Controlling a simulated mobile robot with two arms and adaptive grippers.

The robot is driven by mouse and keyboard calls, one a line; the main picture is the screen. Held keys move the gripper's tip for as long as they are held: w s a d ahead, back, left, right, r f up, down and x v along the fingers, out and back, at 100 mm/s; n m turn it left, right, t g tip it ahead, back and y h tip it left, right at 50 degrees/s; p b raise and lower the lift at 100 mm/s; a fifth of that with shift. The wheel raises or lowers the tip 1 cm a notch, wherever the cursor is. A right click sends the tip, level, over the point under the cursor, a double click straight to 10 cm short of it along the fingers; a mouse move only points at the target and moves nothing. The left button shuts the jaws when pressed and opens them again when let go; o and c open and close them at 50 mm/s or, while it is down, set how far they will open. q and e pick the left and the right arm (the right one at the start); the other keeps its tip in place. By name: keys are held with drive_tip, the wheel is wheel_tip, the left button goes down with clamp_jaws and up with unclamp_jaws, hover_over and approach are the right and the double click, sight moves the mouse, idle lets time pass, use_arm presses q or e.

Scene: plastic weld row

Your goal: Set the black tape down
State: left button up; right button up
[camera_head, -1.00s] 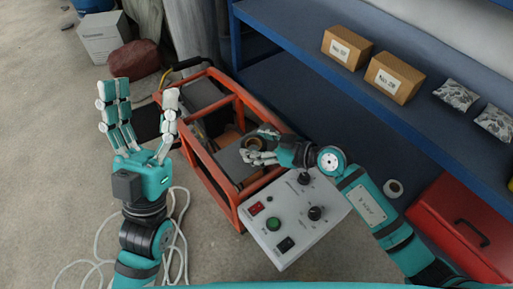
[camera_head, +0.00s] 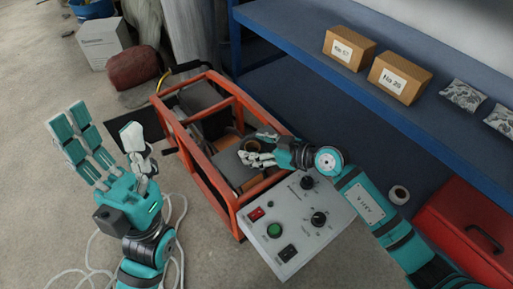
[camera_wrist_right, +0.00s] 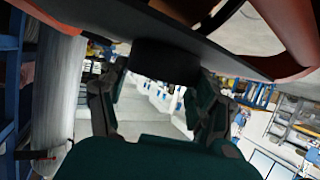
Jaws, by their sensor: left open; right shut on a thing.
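The black tape (camera_head: 251,145) is a dark roll, partly hidden by my right gripper in the head view. My right gripper (camera_head: 259,156) is shut on it inside the orange frame, over a grey surface. In the right wrist view the tape (camera_wrist_right: 166,61) shows as a dark shape between the fingers, right under or against a dark flat surface. I cannot tell whether the tape rests on that surface. My left gripper (camera_head: 105,140) is open and empty, to the left of the frame, fingers spread.
The orange frame (camera_head: 188,152) has raised bars around the right hand. A grey control box (camera_head: 298,228) with knobs stands in front. A blue shelf (camera_head: 350,85) with boxes is behind right.

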drive_tip(key=o, duration=1.2)
